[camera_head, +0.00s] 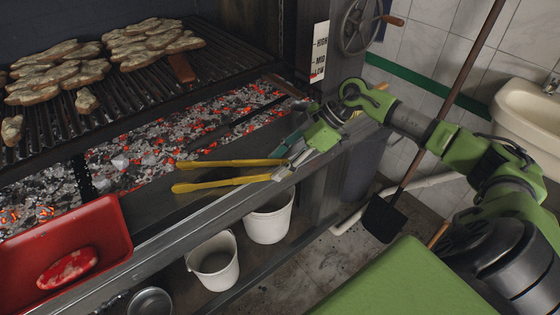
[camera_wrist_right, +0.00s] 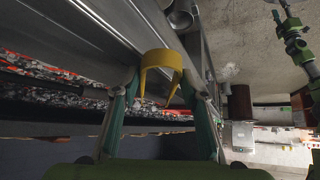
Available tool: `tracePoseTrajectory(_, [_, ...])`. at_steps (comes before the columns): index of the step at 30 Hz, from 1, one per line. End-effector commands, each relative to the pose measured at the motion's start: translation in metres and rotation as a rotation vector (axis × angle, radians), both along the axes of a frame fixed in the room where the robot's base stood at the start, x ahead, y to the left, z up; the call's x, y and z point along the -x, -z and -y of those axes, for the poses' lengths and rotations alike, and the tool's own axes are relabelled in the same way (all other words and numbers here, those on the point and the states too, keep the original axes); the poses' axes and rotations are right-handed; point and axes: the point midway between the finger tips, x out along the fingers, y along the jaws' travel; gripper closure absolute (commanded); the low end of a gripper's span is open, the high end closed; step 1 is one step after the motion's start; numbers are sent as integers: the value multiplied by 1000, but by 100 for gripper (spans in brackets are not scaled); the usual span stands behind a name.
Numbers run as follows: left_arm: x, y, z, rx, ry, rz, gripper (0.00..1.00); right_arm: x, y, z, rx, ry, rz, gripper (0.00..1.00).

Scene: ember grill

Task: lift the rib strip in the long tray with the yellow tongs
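The yellow tongs (camera_head: 232,163) reach left from my right gripper (camera_head: 292,156) over the grill's front ledge, with their two arms spread. In the right wrist view, the tongs (camera_wrist_right: 161,58) appear as a yellow U between the teal fingers of my right gripper (camera_wrist_right: 160,85), which press against both sides. A red tray (camera_head: 112,225) at the lower left, cut off by the picture edge, holds a red and white piece of meat (camera_head: 68,268), apparently the rib strip. The tongs are well right of it. A small green arm (camera_wrist_right: 296,42), apparently my left, shows in the wrist view; its gripper is unclear.
Glowing coals (camera_head: 200,130) lie behind the ledge, below a grate (camera_head: 150,85) with several pieces of meat. White buckets (camera_head: 268,222) stand below the ledge. A crank wheel (camera_head: 360,25), a shovel (camera_head: 384,218) and a sink (camera_head: 530,115) are at the right.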

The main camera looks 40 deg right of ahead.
Motion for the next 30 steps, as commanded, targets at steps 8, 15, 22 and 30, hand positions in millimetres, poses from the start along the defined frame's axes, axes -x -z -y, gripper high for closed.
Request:
tracePoseTrajectory(8, [0,0,0,0,0,0,60,0,0,0,0,-1,1,41])
tracePoseTrajectory(15, [1,0,-1,-1,0,-1,60,0,0,0,1,0,0,41])
tracePoseTrajectory(22, [1,0,-2,-2,0,-2,60,5,-13,12,4,2,1,41])
tracePoseTrajectory(30, [1,0,-1,-1,0,-1,60,23,-56,46,6,4,-1,41])
